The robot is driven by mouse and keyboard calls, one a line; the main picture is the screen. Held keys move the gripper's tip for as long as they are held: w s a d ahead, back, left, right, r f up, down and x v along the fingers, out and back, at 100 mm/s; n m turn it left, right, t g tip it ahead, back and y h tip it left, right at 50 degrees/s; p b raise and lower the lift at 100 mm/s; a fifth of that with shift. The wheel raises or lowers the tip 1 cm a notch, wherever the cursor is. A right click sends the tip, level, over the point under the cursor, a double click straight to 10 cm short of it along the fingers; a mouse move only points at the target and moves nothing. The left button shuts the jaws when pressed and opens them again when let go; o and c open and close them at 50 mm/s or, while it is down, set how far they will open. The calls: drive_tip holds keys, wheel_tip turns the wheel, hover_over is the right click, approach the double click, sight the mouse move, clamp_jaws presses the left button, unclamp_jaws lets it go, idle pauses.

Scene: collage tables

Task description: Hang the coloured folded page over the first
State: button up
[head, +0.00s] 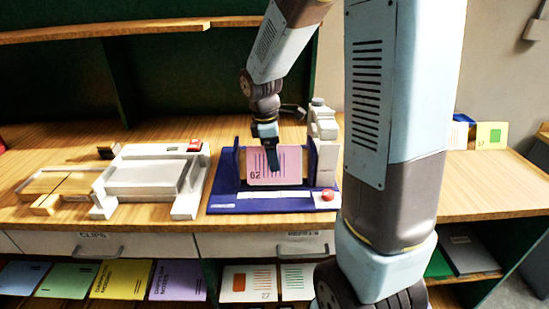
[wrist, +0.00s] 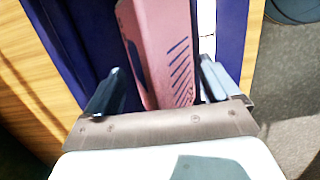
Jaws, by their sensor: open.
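A pink folded page (head: 262,178) marked 62 with coloured lines stands upright in a dark blue stand (head: 222,190) on the bench. My gripper (head: 271,160) is at the page from above, its dark fingers overlapping the page's middle in the head view. In the wrist view my gripper (wrist: 157,75) is open, with one finger on each side of the pink page (wrist: 165,50). I cannot tell whether either finger touches it. No other page can be made out under or behind the pink one.
A white machine (head: 150,178) with a red button stands to the left. A grey-white post (head: 322,140) rises beside the stand, near a red knob (head: 328,195). Drawers and coloured booklets (head: 180,280) lie below the bench top.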

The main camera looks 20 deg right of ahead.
drive_tip(key=r, duration=0.4)
drive_tip(key=a+r, duration=0.1)
drive_tip(key=r, duration=0.7)
drive_tip(key=shift+w+a, duration=0.25)
drive_tip(key=shift+a, duration=0.1)
drive_tip(key=shift+s, duration=0.1)
drive_tip(key=s+d+r+m+t+y, duration=0.1)
drive_tip(key=s+r+m+t, duration=0.1)
drive_tip(key=s+m, duration=0.5)
drive_tip(key=s+d+r+m+t, duration=0.1)
drive_tip(key=s+r+m+t, duration=0.2)
drive_tip(key=s+m, duration=0.4)
drive_tip(key=shift+s+t+y, duration=0.4)
drive_tip(key=shift+s+t, duration=0.2)
drive_tip(key=shift+s, duration=2.3)
drive_tip(key=shift+d, duration=0.1)
